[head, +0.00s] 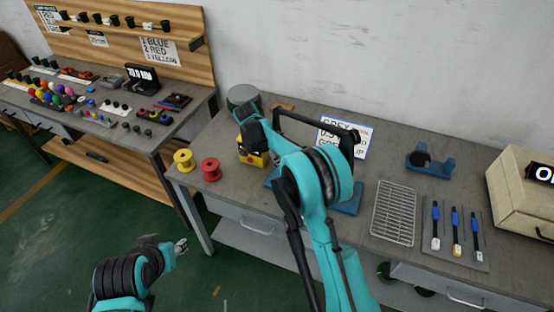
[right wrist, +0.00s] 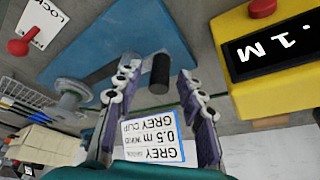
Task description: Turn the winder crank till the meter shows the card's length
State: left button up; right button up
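The yellow meter (right wrist: 240,88) stands at the right of the right wrist view. Its black display (right wrist: 275,45) reads ".1 M", tilted. The card (right wrist: 158,137) shows upside down with "0.5 m" and grey wording; in the head view the card (head: 352,150) stands at the back of the bench. The winder's blue base (right wrist: 85,50) carries a dark crank handle (right wrist: 160,75). My right gripper (right wrist: 158,82) is open, one finger on each side of the handle, with gaps visible. In the head view my arm hides much of the winder. My left gripper (head: 181,246) is low, away from the bench.
Yellow (head: 184,160) and red (head: 210,169) spools stand on the bench's left end. To the right are a wire rack (head: 394,213), a blue holder (head: 430,161), a tool mat (head: 456,256) and a beige box (head: 515,195). A red lockout lever (right wrist: 18,47) shows near the base.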

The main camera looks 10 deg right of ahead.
jog(key=v, duration=1.1)
jog(key=shift+r, duration=0.1)
jog(key=shift+s, duration=0.1)
jog(key=s+d+r+n+t+y, duration=0.1)
jog(key=s+d+r+n, duration=0.25)
jog(key=s, duration=0.35)
jog(key=s+d+r+n+t+y, duration=0.1)
jog(key=s+d+r+n+t, duration=0.1)
jog(key=s+r+n, duration=0.45)
jog(key=s+f+n+t+y, duration=0.1)
jog(key=s+f+n, duration=0.2)
jog(key=s, duration=0.7)
jog(key=s+d+f+n+t+y, duration=0.1)
jog(key=s+f+n+t, duration=0.1)
jog(key=s+f, duration=0.3)
jog(key=s, duration=0.4)
jog(key=shift+s+n, duration=0.4)
